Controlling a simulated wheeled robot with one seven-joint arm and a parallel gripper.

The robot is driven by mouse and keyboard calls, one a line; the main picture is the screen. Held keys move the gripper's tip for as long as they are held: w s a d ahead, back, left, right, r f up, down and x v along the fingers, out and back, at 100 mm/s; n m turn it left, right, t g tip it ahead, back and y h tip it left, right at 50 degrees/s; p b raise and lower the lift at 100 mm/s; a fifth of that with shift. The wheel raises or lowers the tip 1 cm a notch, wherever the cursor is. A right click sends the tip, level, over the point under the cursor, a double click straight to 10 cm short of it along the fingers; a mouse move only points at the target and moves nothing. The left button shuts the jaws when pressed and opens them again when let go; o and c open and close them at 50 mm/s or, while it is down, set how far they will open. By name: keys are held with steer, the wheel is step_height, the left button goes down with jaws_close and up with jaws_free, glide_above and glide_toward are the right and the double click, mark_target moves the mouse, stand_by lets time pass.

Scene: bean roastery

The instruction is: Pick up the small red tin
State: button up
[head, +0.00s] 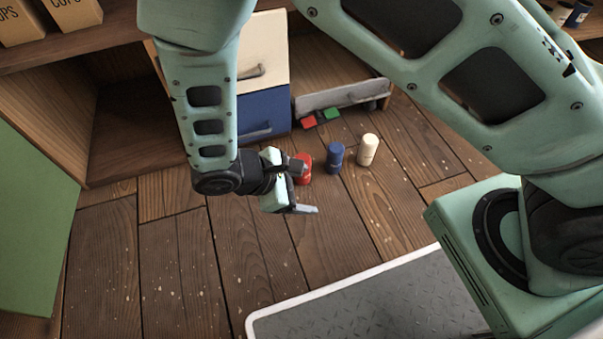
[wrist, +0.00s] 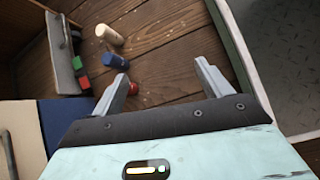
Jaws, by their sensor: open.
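The small red tin (head: 304,168) stands on the wooden floor, left of a blue tin (head: 335,158) and a cream tin (head: 367,150). My gripper (head: 312,189) is open beside the red tin and partly covers it in the head view. In the wrist view the red tin (wrist: 132,89) shows as a small part next to the left finger of my gripper (wrist: 162,75). Most of it is hidden there. Nothing is between the fingers.
A cabinet with a white drawer (head: 264,50) and a blue drawer (head: 265,113) stands behind the tins. A low grey board (head: 340,96) has a red block (head: 309,122) and a green block (head: 327,115) by it. A green panel (head: 35,225) is at left.

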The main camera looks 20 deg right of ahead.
steer(key=w+d+f+n+t+h+b, duration=0.1)
steer(key=w+d+f+n+t+h, duration=0.15)
steer(key=f, duration=0.55)
steer(key=w+d+f+n+t+h+b, duration=0.1)
steer(key=w+f+n+t+b, duration=0.1)
steer(key=f+n+t, duration=0.35)
steer(key=n+t+y+b, duration=0.2)
steer(key=n+t+y, duration=0.3)
steer(key=n+t, duration=0.3)
glide_toward(303, 158)
steer(key=b+x, duration=0.1)
steer(key=x, duration=0.2)
steer(key=f+b+x, duration=0.1)
steer(key=x, duration=0.3)
steer(key=b+x, duration=0.2)
steer(key=x, duration=0.2)
steer(key=shift+w+f, duration=0.2)
steer(key=shift+f, duration=0.15)
steer(key=c, duration=1.2)
